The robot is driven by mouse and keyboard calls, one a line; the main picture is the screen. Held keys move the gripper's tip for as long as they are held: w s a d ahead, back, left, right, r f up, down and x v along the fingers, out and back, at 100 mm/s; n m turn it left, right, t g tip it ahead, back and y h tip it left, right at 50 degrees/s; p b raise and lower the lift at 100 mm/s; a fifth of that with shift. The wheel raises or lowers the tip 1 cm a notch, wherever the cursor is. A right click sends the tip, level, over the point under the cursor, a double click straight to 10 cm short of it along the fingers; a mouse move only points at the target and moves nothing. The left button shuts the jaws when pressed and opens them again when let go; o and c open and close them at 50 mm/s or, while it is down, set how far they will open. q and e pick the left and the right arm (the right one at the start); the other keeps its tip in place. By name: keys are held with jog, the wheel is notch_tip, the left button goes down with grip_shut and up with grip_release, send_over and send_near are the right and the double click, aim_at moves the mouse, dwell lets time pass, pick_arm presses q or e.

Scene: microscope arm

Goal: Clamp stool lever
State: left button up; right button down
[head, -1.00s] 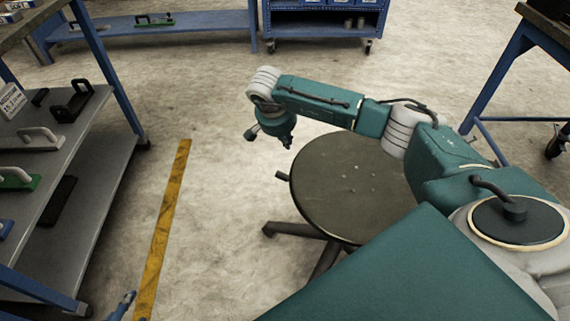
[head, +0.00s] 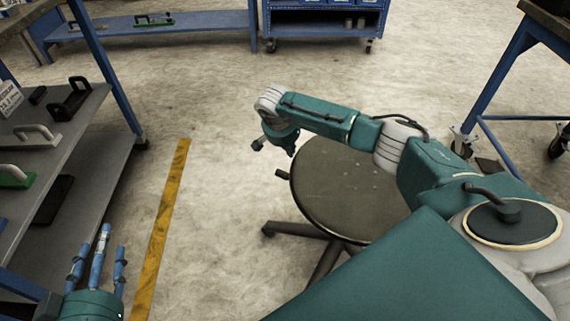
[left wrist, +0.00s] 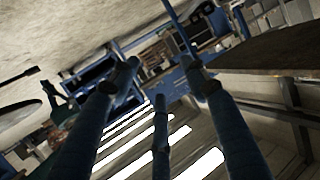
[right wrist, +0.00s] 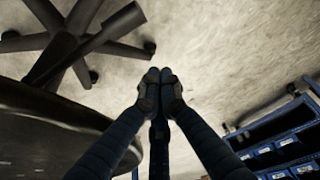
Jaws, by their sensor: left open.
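A round dark stool (head: 345,190) stands on the floor in the middle of the head view. A short dark lever (head: 282,174) sticks out from the left of its seat. My right gripper (head: 290,150) hangs just above and beside the lever, apart from it. In the right wrist view its fingertips (right wrist: 159,76) are together with nothing seen between them. My left gripper (head: 98,250) is open and empty at the lower left, with spread fingers (left wrist: 160,85).
A grey shelf (head: 85,175) with handled items stands at left, near my left gripper. A yellow floor stripe (head: 165,220) runs beside it. A blue cart (head: 320,25) stands at the back and a blue-legged table (head: 495,80) at right. The floor left of the stool is clear.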

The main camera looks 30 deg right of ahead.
pick_arm(q)
jog(key=shift+w+d+r+t+h+b, duration=0.15)
jog(key=shift+r+t, duration=0.3)
jog(key=shift+r, duration=0.45)
jog(key=shift+w+d+r+t+h+b, duration=0.1)
jog(key=shift+w+d+r+t+h, duration=0.15)
jog(key=shift+r+t, duration=0.5)
jog(key=shift+w+d+r+t+h+b, duration=0.15)
jog(key=shift+w+r+t, duration=0.1)
jog(key=shift+r, duration=0.85)
pick_arm(e)
jog(key=shift+s+a+f, duration=0.4)
jog(key=shift+a+f, duration=0.25)
jog(key=shift+a, duration=0.05)
jog(key=shift+s+a+f, duration=0.35)
jog(key=shift+a+f, duration=0.3)
jog(key=shift+a, duration=0.05)
